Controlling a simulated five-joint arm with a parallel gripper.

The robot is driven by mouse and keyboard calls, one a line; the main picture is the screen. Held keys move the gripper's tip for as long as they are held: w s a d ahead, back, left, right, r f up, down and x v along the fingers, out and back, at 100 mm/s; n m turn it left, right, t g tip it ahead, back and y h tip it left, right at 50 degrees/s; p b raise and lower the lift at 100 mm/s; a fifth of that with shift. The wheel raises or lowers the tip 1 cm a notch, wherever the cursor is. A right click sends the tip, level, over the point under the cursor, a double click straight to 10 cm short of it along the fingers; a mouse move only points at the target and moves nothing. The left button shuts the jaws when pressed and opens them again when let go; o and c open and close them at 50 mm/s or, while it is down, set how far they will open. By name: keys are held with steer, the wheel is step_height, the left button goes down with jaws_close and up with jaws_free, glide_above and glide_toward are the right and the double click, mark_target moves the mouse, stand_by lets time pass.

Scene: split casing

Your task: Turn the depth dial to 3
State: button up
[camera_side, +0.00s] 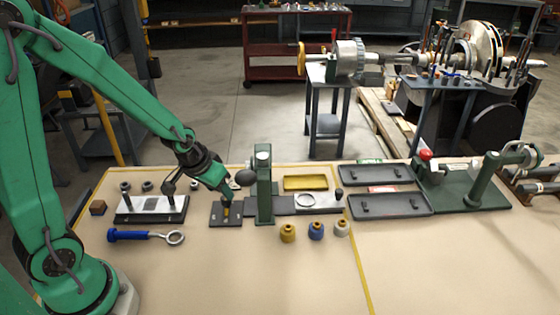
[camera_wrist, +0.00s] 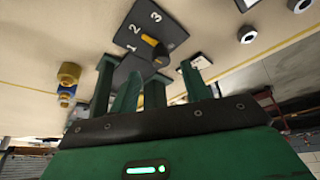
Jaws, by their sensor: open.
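The depth dial's dark plate (camera_wrist: 172,27) shows in the wrist view with the white numbers 1, 2 and 3. On it is a dark knob (camera_wrist: 156,53) with a yellow-orange mark, which looks nearest the 2; the exact setting is hard to tell. My gripper (camera_wrist: 150,66) is open, its green fingers reaching toward the knob, one on each side in the picture. Contact cannot be told. In the side view my gripper (camera_side: 226,199) is low over the dark plate (camera_side: 216,219), with a bit of yellow showing below it. The fingers hide part of the dial there.
A green upright stand (camera_side: 263,190) is close on the right of my gripper. Several small knobs, including a yellow one (camera_side: 287,232), stand front right. The front table is clear.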

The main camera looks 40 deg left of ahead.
mark_target(223, 198)
steer(key=shift+x, duration=2.15)
steer(key=c, duration=1)
steer(key=shift+m, duration=0.3)
steer(key=shift+a+m, duration=0.15)
steer(key=shift+m, duration=0.95)
steer(key=shift+a, duration=0.1)
